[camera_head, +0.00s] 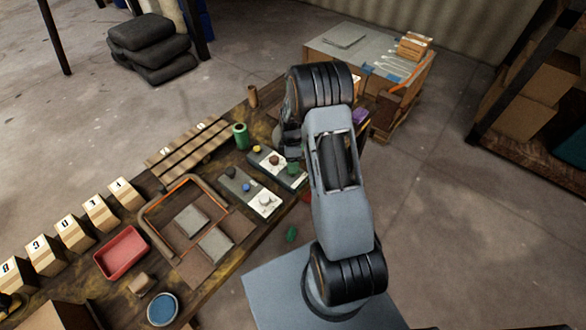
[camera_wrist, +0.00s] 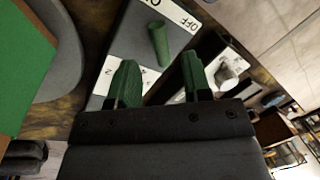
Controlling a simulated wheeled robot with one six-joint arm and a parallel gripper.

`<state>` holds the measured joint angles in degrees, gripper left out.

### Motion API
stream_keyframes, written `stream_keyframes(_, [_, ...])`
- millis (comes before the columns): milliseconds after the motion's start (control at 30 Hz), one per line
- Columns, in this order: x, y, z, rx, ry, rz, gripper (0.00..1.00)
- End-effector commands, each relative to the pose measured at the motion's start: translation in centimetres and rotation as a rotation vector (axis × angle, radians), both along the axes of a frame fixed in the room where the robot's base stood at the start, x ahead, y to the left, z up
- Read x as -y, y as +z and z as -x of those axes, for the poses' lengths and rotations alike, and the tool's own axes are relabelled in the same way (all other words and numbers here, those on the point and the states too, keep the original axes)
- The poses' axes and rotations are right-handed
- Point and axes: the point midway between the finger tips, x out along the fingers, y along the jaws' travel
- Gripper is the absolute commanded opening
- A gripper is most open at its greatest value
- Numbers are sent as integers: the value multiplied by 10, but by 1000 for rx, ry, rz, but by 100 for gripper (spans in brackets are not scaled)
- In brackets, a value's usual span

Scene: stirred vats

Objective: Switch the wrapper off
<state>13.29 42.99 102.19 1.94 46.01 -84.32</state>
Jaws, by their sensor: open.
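A grey control box (camera_wrist: 128,42) with white label strips fills the upper middle of the wrist view. A green lever (camera_wrist: 158,45) stands up from it, with "OFF" printed at its upper right and a "2" at the lower left. My gripper (camera_wrist: 160,74) is open and empty, its two green fingertips just below the lever in the picture and apart from it. A second box with a white knob (camera_wrist: 229,74) lies to the right. In the head view my arm hides most of the gripper. No readable label says which control belongs to the wrapper.
In the head view, two control boxes with knobs (camera_head: 250,192) lie side by side on the wooden table. A green cylinder (camera_head: 240,136), a red tray (camera_head: 121,252), a blue-topped can (camera_head: 162,309) and several lettered blocks (camera_head: 75,233) stand around.

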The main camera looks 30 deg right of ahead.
Motion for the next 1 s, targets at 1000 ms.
stream_keyframes(1000, [-3,-40,8,0,0,0,19])
